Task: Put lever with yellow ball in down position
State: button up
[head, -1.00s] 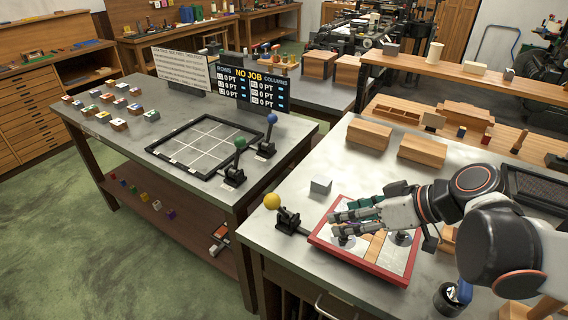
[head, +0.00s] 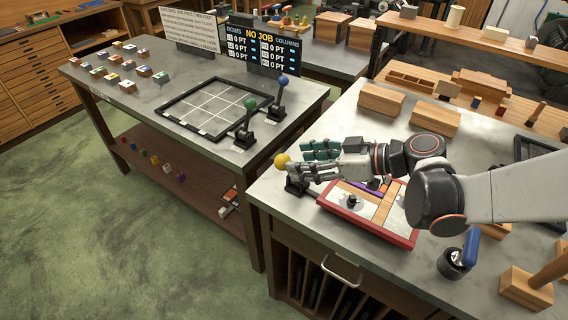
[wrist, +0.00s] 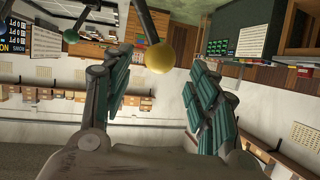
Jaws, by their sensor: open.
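The lever with the yellow ball (head: 282,161) stands on the near table, its black base (head: 297,187) at the table's left edge. In the head view the ball is just left of my gripper (head: 308,160), close to the fingertips; I cannot tell whether they touch. In the wrist view the yellow ball (wrist: 159,58) and its dark rod show ahead, between the two spread sets of fingers (wrist: 158,85). My gripper is open and empty. Its fingers partly hide the lever's rod in the head view.
A red-framed tray (head: 372,228) with wooden pieces lies below my arm. Green-ball (head: 251,104) and blue-ball (head: 282,81) levers stand on the other table beside a black grid frame (head: 197,133). A blue-handled object (head: 463,254) stands at the near table's front right.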

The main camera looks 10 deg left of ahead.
aim_at(284, 161)
jog(key=b+x, duration=0.1)
jog(key=x, duration=0.5)
grip_shut()
